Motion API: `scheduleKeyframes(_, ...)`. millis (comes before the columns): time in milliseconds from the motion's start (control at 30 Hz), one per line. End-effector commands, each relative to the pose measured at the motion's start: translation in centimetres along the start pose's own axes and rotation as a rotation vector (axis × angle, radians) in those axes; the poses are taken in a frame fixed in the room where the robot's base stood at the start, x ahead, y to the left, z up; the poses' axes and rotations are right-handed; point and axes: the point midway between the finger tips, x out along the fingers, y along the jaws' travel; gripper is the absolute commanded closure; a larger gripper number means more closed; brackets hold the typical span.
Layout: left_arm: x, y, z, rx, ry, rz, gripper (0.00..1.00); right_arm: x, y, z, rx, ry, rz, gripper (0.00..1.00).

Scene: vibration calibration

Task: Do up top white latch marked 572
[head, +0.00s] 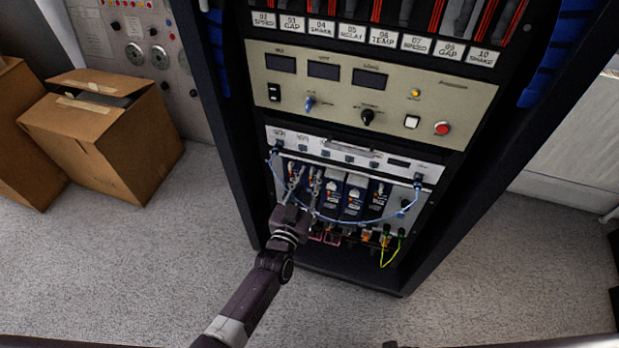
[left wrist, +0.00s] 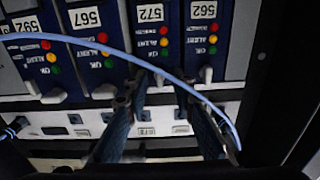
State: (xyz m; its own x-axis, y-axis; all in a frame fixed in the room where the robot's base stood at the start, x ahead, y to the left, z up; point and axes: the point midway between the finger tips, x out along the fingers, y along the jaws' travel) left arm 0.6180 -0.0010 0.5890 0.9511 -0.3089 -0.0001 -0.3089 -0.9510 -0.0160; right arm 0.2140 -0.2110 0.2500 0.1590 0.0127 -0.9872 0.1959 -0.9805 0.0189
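In the left wrist view, the module marked 572 (left wrist: 150,30) has red, yellow and green lights and a small white latch (left wrist: 158,79) at its lower end. My left gripper (left wrist: 160,92) is open, with one finger on each side of that latch. I cannot tell whether either finger touches it. In the head view my left gripper (head: 305,180) reaches up to the left part of the module row and hides some of it. The latch is too small to make out there. My right gripper is not in view.
Neighbouring modules 567 (left wrist: 86,22) and 562 (left wrist: 203,14) have similar latches. A blue cable (left wrist: 105,48) crosses the modules near my fingers and hangs in a loop in the head view (head: 345,220). Cardboard boxes (head: 105,135) stand left of the rack.

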Motion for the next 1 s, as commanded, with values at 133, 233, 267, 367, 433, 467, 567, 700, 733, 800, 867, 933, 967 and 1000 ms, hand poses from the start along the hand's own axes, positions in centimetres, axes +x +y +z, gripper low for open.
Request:
scheduleKeyframes(133, -0.2, 0.0, 0.0, -0.001, 0.0, 0.0, 0.76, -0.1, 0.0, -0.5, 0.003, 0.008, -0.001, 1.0)
scheduleKeyframes(233, -0.9, 0.0, 0.1, -0.001, -0.002, 0.0, 0.76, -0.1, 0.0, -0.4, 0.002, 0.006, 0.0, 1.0)
scheduleKeyframes(267, -1.2, 0.0, 0.1, -0.001, -0.002, 0.0, 0.76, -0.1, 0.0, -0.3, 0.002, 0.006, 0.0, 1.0)
scheduleKeyframes(367, -2.5, 0.0, 0.1, -0.001, -0.002, 0.0, 0.76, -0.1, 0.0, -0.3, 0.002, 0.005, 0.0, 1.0)
scheduleKeyframes(433, -3.5, 0.0, 0.2, -0.001, -0.003, 0.0, 0.76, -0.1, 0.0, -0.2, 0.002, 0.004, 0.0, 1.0)
scheduleKeyframes(467, -4.0, 0.0, 0.1, -0.001, -0.002, 0.0, 0.76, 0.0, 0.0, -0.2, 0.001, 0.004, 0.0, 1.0)
scheduleKeyframes(567, -5.4, 0.0, 0.1, 0.0, -0.002, 0.0, 0.76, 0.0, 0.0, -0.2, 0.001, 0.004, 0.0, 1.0)
scheduleKeyframes(700, -7.0, 0.0, 0.1, -0.001, -0.001, 0.0, 0.76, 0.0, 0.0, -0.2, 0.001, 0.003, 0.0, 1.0)
scheduleKeyframes(733, -7.2, 0.0, 0.1, -0.001, -0.001, 0.0, 0.76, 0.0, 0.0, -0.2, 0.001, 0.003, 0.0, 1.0)
scheduleKeyframes(800, -7.6, 0.0, 0.1, 0.0, -0.001, 0.0, 0.76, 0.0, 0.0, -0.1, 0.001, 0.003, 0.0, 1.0)
scheduleKeyframes(867, -7.9, 0.0, 0.0, 0.0, 0.0, 0.0, 0.76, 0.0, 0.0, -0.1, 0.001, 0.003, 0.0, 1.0)
scheduleKeyframes(933, -8.0, 0.0, 0.0, 0.0, 0.0, 0.0, 0.76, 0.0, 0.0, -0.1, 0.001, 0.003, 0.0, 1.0)
scheduleKeyframes(967, -8.0, 0.0, 0.0, 0.0, 0.0, 0.0, 0.76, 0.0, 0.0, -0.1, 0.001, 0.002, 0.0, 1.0)
scheduleKeyframes(1000, -8.0, 0.0, 0.0, 0.0, 0.0, 0.0, 0.76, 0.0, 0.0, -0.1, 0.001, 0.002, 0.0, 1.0)
